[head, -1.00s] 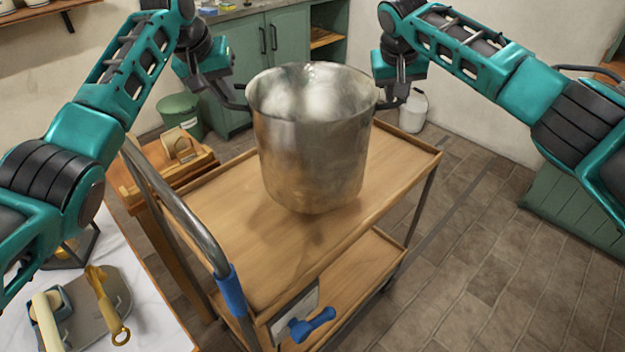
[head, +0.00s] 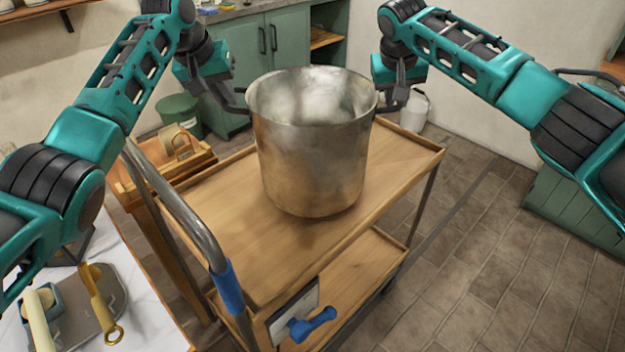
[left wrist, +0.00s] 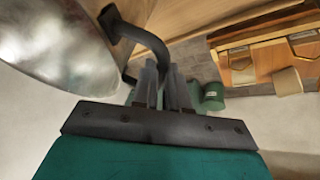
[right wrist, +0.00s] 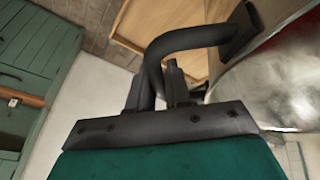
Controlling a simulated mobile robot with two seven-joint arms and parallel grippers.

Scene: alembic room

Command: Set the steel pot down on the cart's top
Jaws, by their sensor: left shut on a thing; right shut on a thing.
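The steel pot (head: 311,150) is upright over the middle of the cart's wooden top (head: 235,235). Its base looks very close to the top; I cannot tell whether it touches. My left gripper (head: 238,98) is shut on the pot's left handle, and the dark curved handle (left wrist: 145,40) shows between its fingers in the left wrist view. My right gripper (head: 392,102) is shut on the opposite handle, which shows in the right wrist view (right wrist: 185,42). The pot's wall also fills a corner of the left wrist view (left wrist: 60,45). The pot's far side is hidden.
The cart has a metal push handle (head: 180,205) with a blue grip at its left and a lower shelf (head: 350,275). A wooden crate (head: 190,165) stands left of the cart. A white table (head: 140,310) with utensils is at lower left. Bare cart top surrounds the pot.

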